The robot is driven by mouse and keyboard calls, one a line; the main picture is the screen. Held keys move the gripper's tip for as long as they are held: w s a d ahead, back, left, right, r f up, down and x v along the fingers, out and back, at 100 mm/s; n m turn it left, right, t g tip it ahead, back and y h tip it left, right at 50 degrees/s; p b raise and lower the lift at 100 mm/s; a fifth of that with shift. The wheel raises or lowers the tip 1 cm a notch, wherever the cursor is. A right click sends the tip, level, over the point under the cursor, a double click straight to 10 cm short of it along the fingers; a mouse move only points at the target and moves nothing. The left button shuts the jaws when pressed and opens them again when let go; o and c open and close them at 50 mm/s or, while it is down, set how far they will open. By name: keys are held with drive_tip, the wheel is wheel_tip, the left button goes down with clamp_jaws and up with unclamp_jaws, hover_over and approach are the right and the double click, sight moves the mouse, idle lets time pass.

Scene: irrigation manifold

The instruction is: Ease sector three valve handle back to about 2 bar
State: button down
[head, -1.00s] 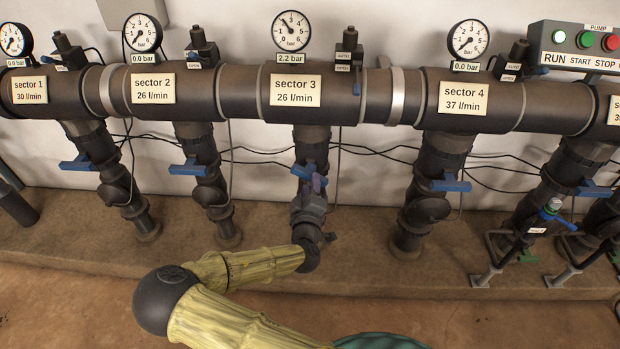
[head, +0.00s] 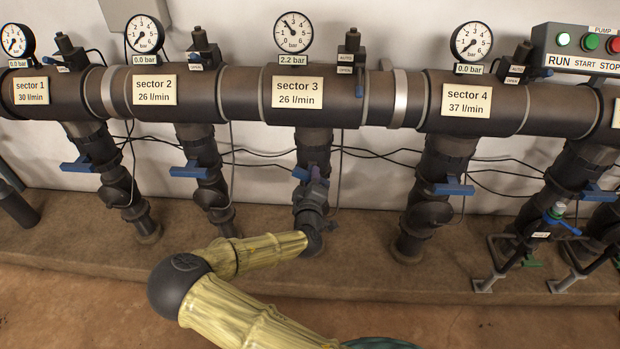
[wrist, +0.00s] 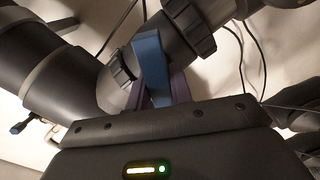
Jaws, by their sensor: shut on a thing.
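The blue sector three valve handle (head: 300,174) sits on the pipe below the sector 3 label (head: 297,94). It also shows large in the wrist view (wrist: 151,68), between purple fingers. My gripper (head: 317,174) is shut on this handle; the arm partly hides the lower pipe. The sector 3 gauge (head: 293,32) stands above the manifold, and its display (head: 291,59) reads 2.2 bar.
The sector 2 handle (head: 189,171) and sector 4 handle (head: 453,188) stand to either side. Thin black cables run behind the pipes. The pump box (head: 580,48) at upper right has a lit green RUN lamp. Brown floor is open in front.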

drive_tip(key=shift+f, duration=0.15)
drive_tip(key=c, duration=1.3)
unclamp_jaws()
drive_tip(key=shift+s, duration=0.15)
drive_tip(key=s+p, duration=0.1)
drive_tip(key=s, duration=0.4)
drive_tip(key=s+p, duration=0.1)
drive_tip(key=s, duration=0.5)
drive_tip(key=s+p, duration=0.1)
drive_tip(key=s, duration=0.5)
drive_tip(key=shift+s+a, duration=0.25)
drive_tip(key=shift+a, duration=0.05)
idle(0.8)
